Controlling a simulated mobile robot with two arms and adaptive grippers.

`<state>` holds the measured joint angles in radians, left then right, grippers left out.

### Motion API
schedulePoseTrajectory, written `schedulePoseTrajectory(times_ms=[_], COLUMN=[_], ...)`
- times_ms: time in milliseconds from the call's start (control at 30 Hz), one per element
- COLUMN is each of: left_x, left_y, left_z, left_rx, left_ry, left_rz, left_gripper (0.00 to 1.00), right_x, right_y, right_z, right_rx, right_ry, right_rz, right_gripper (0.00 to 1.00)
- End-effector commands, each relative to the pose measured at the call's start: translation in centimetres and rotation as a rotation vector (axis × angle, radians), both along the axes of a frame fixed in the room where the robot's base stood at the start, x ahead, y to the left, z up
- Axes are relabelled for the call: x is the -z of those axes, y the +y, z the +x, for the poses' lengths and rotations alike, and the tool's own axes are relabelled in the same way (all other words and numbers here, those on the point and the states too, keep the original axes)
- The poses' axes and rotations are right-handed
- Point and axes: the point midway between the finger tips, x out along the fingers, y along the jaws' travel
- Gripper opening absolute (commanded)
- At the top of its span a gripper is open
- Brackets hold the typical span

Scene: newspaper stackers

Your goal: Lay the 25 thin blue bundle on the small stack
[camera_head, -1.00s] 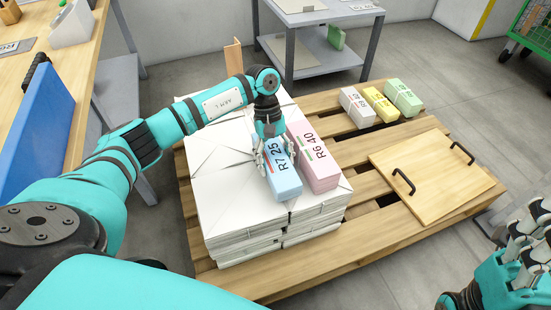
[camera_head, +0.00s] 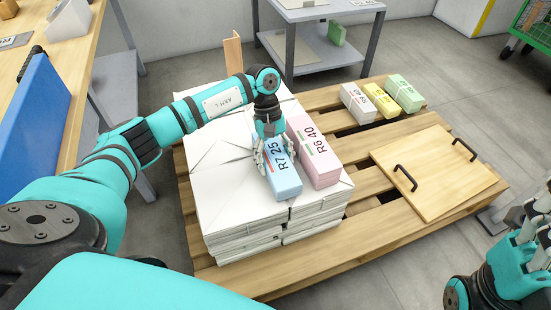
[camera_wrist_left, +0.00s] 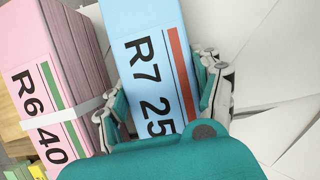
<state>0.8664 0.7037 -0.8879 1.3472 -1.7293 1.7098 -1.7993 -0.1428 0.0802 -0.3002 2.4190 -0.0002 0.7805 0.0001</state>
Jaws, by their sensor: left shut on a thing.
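The thin blue bundle marked R7 25 (camera_head: 284,182) is on top of the stack of white paper bundles (camera_head: 235,200), near its front right. My left gripper (camera_head: 271,158) is over the blue bundle with its fingers along both sides, shut on it. The left wrist view also shows the blue bundle (camera_wrist_left: 150,50) between the fingers (camera_wrist_left: 165,95). A thicker pink bundle marked R6 40 (camera_head: 318,160) lies close on its right, on the same stack. Whether the blue bundle touches the stack is hard to tell. My right gripper (camera_head: 530,235) is at the right edge, with nothing seen in it.
The stack stands on a wooden pallet (camera_head: 375,224). White (camera_head: 357,102), yellow (camera_head: 381,100) and green (camera_head: 405,94) bundles sit at its back right. A wooden board with two black handles (camera_head: 440,170) lies on its right. A grey table (camera_head: 318,50) stands behind.

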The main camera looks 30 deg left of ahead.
Motion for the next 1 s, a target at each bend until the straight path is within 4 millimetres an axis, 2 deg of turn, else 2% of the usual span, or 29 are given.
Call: schedulePoseTrajectory(times_ms=[267,300,500,833,1000], left_x=[0.5,0.4,0.4,0.4,-1.7], left_y=[0.0,0.0,0.0,0.1,0.7], left_z=[0.1,0.1,0.0,0.0,0.7], left_rx=[0.000,0.000,-0.001,-0.001,-0.002], left_ry=[-0.002,-0.002,-0.001,0.000,-0.004], left_rz=[-0.002,-0.002,-0.001,0.002,0.001], left_gripper=[0.07,0.68,0.94,0.94,0.94], right_x=[0.1,-0.1,-0.4,-0.3,-0.3], right_y=[0.1,0.1,0.0,0.0,0.0], right_z=[0.1,0.1,-0.1,-0.1,0.0], right_rx=[0.000,0.000,0.000,0.002,0.001], right_ry=[-0.008,-0.013,-0.024,-0.017,-0.017], right_rz=[-0.001,-0.001,0.000,-0.001,-0.001], right_gripper=[0.52,0.52,0.52,0.52,0.52])
